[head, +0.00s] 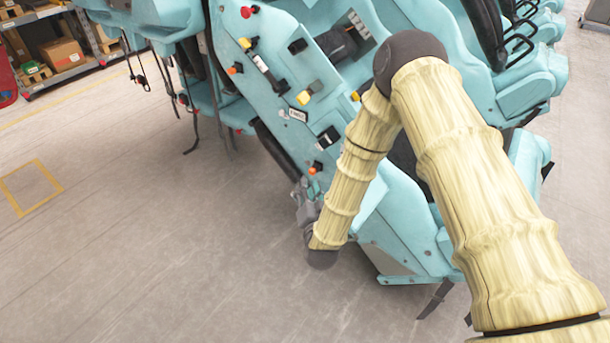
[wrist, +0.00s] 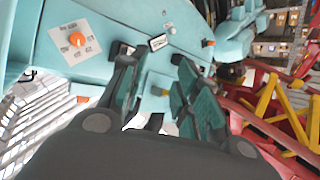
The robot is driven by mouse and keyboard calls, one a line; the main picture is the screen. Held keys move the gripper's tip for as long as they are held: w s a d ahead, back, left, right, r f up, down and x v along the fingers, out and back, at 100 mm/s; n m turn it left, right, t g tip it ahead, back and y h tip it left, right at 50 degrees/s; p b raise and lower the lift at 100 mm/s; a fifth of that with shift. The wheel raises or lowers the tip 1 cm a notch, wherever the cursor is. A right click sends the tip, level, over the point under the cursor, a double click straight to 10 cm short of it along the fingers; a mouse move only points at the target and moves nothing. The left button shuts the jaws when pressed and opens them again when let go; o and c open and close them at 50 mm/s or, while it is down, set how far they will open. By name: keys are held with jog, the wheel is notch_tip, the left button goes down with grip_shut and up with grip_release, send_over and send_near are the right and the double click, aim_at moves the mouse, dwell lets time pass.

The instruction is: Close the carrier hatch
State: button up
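The carrier is a teal coaster car (head: 400,215) in the head view, tilted, with a long panel of knobs, buttons and latches. I cannot tell which part is the hatch or whether it stands open. My gripper (head: 310,192) is at the lower left edge of this panel, partly hidden by my wrist. In the wrist view my gripper (wrist: 153,62) has its two fingers apart with teal inner pads. Between and beyond them lie the teal panel and a yellowish part (wrist: 158,84); I see nothing held. Contact with the panel cannot be judged.
An orange knob on a white plate (wrist: 77,39) and a small label plate (wrist: 158,42) are near the fingers. Red and yellow framework (wrist: 270,110) is at right in the wrist view. Shelves with boxes (head: 62,52) stand far left; the floor (head: 130,240) at left is clear.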

jog(key=s, duration=0.5)
jog(key=shift+s+d, duration=0.35)
jog(key=shift+d, duration=0.05)
